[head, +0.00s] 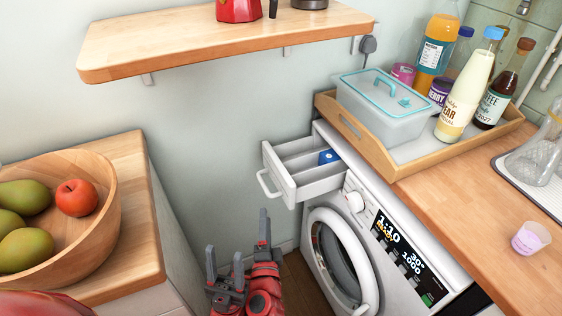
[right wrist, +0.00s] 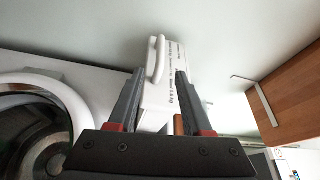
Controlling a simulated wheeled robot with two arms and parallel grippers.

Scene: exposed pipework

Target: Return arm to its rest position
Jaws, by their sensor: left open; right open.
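My left gripper (head: 225,264) is at the bottom middle of the head view, open and empty, low beside the washing machine. My right gripper (head: 269,232) is close to its right, open, with its fingers pointing up below the drawer; the two partly overlap, so their outlines are hard to separate. In the right wrist view, the right gripper's two fingers (right wrist: 162,108) stand apart with the white drawer (right wrist: 155,98) beyond them. The drawer (head: 318,184) is pulled out of the washing machine (head: 350,222), with a blue piece (head: 328,156) inside. Contact between fingers and drawer cannot be told.
A shelf (head: 200,42) hangs above. A wooden counter (head: 130,165) with a fruit bowl (head: 100,235) is at left. On the right counter (head: 455,195) stand a tray (head: 385,160) with bottles and a tub, and a small cup (head: 530,238). The washing machine door (head: 335,262) is shut.

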